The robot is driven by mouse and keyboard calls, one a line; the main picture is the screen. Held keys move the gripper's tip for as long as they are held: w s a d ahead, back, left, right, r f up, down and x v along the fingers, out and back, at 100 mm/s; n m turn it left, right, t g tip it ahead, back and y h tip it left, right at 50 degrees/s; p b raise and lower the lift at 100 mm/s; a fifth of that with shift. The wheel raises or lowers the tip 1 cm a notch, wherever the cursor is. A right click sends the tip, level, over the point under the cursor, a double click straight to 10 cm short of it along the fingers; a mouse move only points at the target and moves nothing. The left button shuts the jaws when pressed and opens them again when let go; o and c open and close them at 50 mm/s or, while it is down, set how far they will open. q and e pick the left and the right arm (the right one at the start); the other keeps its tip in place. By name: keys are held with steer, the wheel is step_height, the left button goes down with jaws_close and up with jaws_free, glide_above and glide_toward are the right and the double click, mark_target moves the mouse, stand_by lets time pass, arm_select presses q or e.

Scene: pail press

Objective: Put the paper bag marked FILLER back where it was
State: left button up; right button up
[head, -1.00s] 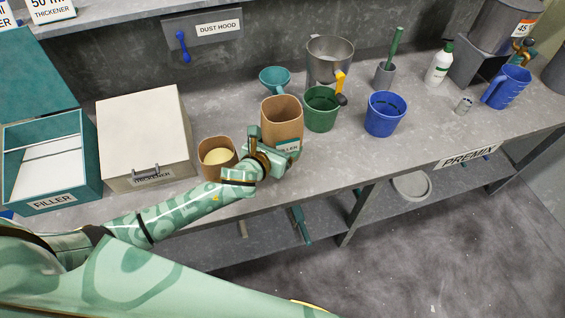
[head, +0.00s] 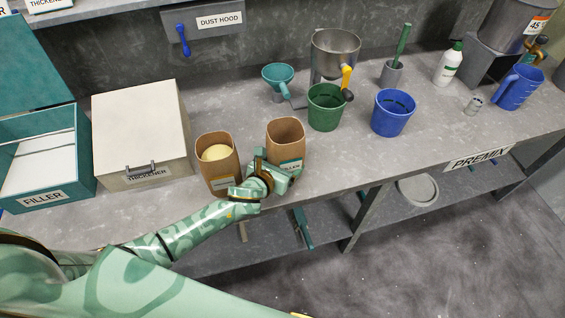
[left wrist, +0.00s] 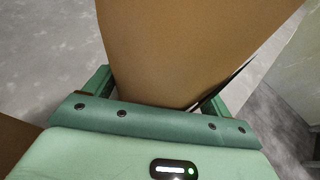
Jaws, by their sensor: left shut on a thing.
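The brown paper bag marked FILLER (head: 286,138) is open at the top and upright near the front edge of the bench. My left gripper (head: 282,172) is shut on its lower part and partly covers its label. I cannot tell whether its base touches the bench. In the left wrist view the bag (left wrist: 190,45) fills the space between the fingers of my left gripper (left wrist: 155,100). My right gripper is not in view.
A second paper bag (head: 220,172) with pale contents stands just left. The THICKENER box (head: 140,125) and open FILLER bin (head: 42,185) are farther left. A teal funnel (head: 278,76), green pail (head: 326,108) and blue pail (head: 393,113) stand behind and right. Bench right of the bag is clear.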

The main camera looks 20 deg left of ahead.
arm_select(q)
steer(key=o, duration=1.5)
steer(key=shift+s+r, duration=0.15)
steer(key=p+v, duration=0.3)
steer(key=v, duration=0.8)
steer(key=shift+s+a+r, duration=0.1)
steer(key=shift+s+r, duration=0.1)
steer(key=shift+s, duration=0.1)
